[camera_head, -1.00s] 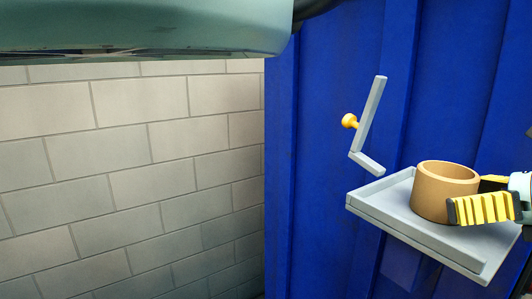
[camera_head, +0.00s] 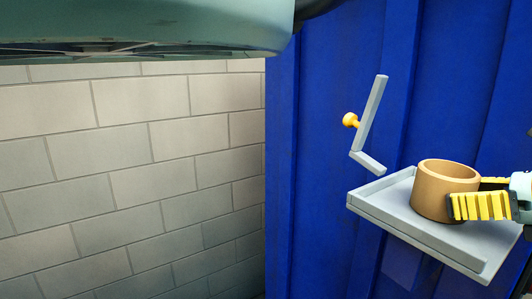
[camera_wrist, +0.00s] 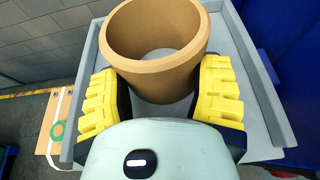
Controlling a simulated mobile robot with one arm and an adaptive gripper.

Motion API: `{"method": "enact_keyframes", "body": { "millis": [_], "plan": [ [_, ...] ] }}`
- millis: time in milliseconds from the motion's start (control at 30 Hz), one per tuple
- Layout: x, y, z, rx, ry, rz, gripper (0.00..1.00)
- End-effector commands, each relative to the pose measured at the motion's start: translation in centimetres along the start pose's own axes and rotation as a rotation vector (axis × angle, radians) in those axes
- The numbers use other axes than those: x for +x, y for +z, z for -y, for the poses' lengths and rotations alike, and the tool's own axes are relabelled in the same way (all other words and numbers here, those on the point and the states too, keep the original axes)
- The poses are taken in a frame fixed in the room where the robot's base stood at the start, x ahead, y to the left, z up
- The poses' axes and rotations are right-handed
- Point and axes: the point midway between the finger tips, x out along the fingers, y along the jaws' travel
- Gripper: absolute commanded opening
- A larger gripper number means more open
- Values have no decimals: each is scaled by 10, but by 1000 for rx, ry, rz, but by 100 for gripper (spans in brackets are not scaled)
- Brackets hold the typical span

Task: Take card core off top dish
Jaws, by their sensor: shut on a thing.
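The card core (camera_head: 437,193) is a short brown open-ended tube, standing upright on or just over the grey top dish (camera_head: 400,222) at the right of the head view. I cannot tell whether its base touches the dish. My gripper (camera_head: 482,195), with yellow ribbed fingers, comes from the right and is shut on the core. In the wrist view the core (camera_wrist: 155,65) sits between my two fingers (camera_wrist: 160,98), one at each side of its wall. The dish (camera_wrist: 245,60) surrounds it, with its raised rim showing.
A grey bracket (camera_head: 370,115) with an orange knob (camera_head: 350,120) stands behind the dish, before a blue corrugated wall (camera_head: 320,150). A pale block wall (camera_head: 130,170) fills the left. The wrist view shows a wooden board (camera_wrist: 55,125) below left.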

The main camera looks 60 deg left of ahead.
Motion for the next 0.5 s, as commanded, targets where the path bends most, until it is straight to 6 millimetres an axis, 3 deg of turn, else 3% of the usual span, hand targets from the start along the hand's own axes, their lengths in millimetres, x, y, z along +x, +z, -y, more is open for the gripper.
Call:
{"method": "enact_keyframes", "body": {
  "millis": [500],
  "plan": [
    [-2, 6, 0, -4, 0, -2, 32]
  ]
}}
